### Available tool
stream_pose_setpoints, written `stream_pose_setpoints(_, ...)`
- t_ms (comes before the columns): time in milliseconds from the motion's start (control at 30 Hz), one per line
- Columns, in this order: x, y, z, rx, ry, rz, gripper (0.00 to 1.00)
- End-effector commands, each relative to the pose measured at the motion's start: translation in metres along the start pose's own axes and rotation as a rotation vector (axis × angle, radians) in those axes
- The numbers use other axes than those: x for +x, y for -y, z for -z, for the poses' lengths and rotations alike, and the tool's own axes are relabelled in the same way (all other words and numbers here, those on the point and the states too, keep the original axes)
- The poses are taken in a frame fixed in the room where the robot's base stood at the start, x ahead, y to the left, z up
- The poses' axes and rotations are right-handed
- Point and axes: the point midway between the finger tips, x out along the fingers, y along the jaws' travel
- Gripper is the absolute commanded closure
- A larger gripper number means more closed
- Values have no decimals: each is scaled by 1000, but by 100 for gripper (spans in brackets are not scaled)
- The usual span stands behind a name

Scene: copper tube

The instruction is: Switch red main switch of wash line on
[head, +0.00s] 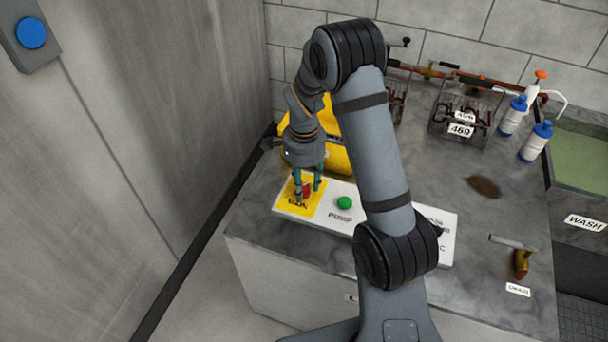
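The red main switch (306,191) sits on a yellow plate (289,209) at the left end of a white control panel (330,228). My gripper (307,193) points down over the yellow plate, with one finger on each side of the red switch. The fingers stand apart; whether they touch the switch cannot be told. Which way the switch is turned cannot be told, as the fingers partly cover it. A round green button (344,203) marked PUMP is just to the right of the gripper.
A yellow object (333,157) stands right behind the gripper. Wire baskets (466,112), bottles (536,141) and copper tubes (480,80) are at the back right. A blue button (31,33) is on the left wall.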

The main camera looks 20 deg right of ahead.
Motion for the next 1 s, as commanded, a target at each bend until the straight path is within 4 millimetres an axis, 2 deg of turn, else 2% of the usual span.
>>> stream_pose_setpoints(167, -29, 2, 0, -1, -3, 8, 62)
stream_pose_setpoints(400, -81, 2, 1, 0, -3, 8, 62)
stream_pose_setpoints(533, -101, 1, 0, 0, -2, 6, 62)
stream_pose_setpoints(700, -114, 1, 0, 0, -1, 3, 62)
stream_pose_setpoints(1000, -116, 0, 0, 0, -1, 2, 62)
